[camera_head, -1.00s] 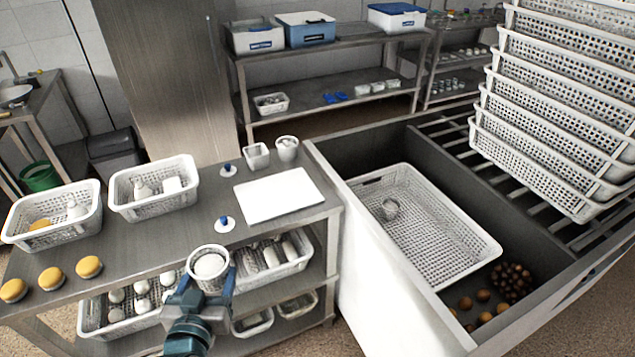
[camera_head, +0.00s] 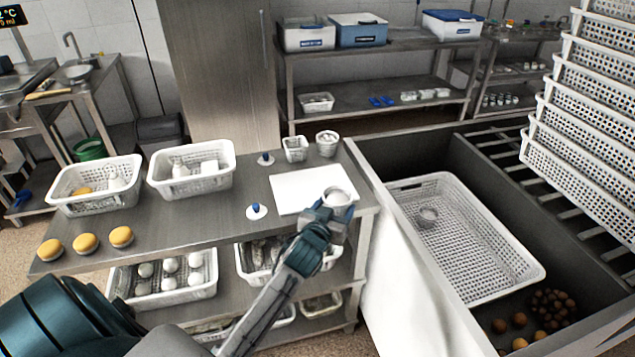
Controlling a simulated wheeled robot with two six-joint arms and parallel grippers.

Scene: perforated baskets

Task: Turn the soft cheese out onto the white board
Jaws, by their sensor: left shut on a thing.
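The white board (camera_head: 298,188) lies flat on the metal table's right part. My left gripper (camera_head: 335,203) is shut on a small white perforated basket (camera_head: 337,197) at the board's front right corner. White soft cheese (camera_head: 336,194) appears inside it. The basket looks upright, with its open top facing up. I cannot tell whether it touches the board or hangs just above it. My gripper hides the basket's near side. My right gripper does not show.
Two small white pots (camera_head: 295,149) stand behind the board. Blue-knobbed white lids (camera_head: 257,211) lie left of it. Larger baskets (camera_head: 192,169) and yellow-topped rounds (camera_head: 86,243) occupy the table's left. A deep sink holding a white crate (camera_head: 520,266) is at right.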

